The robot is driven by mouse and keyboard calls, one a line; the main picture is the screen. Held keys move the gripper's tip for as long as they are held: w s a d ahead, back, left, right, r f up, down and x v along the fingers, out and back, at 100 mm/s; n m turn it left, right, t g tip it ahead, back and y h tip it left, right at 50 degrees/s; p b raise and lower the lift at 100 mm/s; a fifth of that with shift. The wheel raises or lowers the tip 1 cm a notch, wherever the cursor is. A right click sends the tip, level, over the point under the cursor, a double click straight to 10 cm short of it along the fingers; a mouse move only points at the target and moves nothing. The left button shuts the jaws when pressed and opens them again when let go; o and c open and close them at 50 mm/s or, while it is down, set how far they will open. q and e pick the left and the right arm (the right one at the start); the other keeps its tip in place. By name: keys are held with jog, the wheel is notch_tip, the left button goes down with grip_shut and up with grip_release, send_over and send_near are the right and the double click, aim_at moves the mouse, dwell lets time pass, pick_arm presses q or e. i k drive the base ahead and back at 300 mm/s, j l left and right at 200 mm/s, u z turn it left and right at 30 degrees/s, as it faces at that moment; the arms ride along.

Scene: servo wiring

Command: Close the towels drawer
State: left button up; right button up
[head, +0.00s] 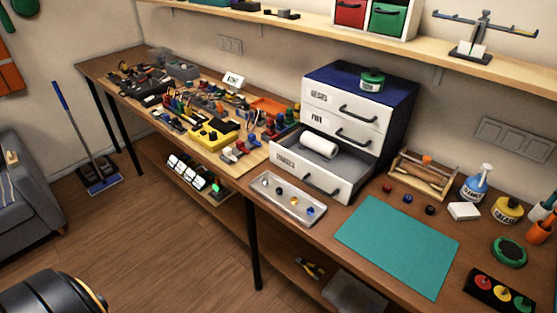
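A white drawer cabinet with dark blue sides (392,100) stands on the workbench against the wall. It has three drawers with dark handles. The lowest drawer (290,178) is pulled out towards the front, and its label is too small to read surely. A white towel roll (318,146) lies inside it near the back. The drawer's dark handle (320,186) is on its front panel. The upper two drawers, the top one (328,97) and the middle one (325,124), are shut. Neither of my grippers is in view.
A metal tray (300,214) with small parts lies just in front of the open drawer. A green mat (398,245) lies to the right. A wooden tool caddy (422,178) stands right of the cabinet. Cluttered parts (205,110) cover the bench to the left.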

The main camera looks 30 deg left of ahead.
aim_at(339, 179)
jog(key=i+u, duration=0.35)
jog(key=i+l+u, duration=0.15)
jog(key=u, duration=0.2)
jog(key=i+l+u, duration=0.25)
jog(key=u, duration=0.15)
